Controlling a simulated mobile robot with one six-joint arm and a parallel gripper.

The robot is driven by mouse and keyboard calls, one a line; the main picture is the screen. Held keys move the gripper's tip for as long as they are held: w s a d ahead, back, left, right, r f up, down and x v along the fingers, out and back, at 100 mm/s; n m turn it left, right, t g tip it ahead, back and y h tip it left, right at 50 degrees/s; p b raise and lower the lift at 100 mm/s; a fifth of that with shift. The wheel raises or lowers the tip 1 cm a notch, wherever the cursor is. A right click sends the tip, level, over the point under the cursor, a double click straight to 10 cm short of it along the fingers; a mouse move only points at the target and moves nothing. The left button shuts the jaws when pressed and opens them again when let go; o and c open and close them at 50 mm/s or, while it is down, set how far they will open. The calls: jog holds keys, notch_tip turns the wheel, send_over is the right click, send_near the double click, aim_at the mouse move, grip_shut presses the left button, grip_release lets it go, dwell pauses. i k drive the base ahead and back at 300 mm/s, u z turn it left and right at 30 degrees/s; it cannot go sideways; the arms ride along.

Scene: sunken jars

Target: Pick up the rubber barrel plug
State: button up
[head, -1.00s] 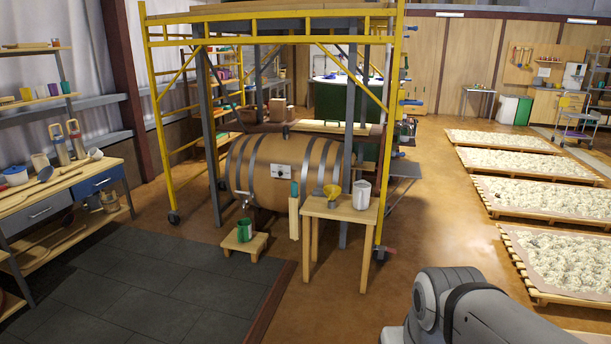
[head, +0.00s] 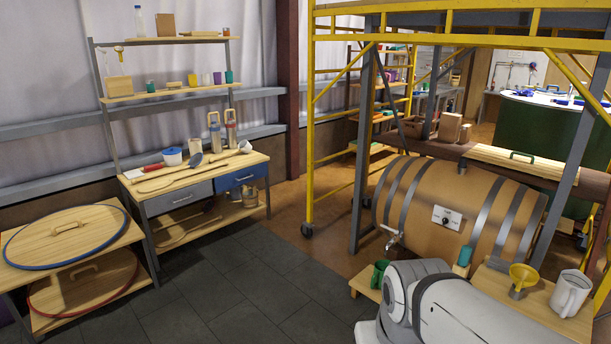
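I cannot make out the rubber barrel plug for sure in the head view. A large wooden barrel (head: 412,205) with dark metal hoops lies on its side under the yellow scaffold, with a white plate on its side and a tap at its left end. My gripper is out of view; only a grey-white part of my arm shows at the lower right, in front of the barrel. It hides part of the small stand and table there.
A workbench (head: 195,180) with drawers, pots and tools stands at the left, below a shelf. Wooden lids (head: 40,240) lie on a rack at the far left. A yellow funnel (head: 523,274) and white jug (head: 570,294) stand at the right. Dark floor tiles (head: 245,283) are clear.

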aim_at(463, 162)
jog(key=i, duration=2.05)
jog(key=z, duration=0.9)
jog(key=i, duration=1.55)
jog(key=z, duration=0.65)
jog(key=k, duration=0.8)
jog(key=z, duration=0.25)
jog(key=i, duration=0.8)
jog(key=u, duration=0.2)
jog(key=k, duration=0.9)
jog(key=u, duration=0.05)
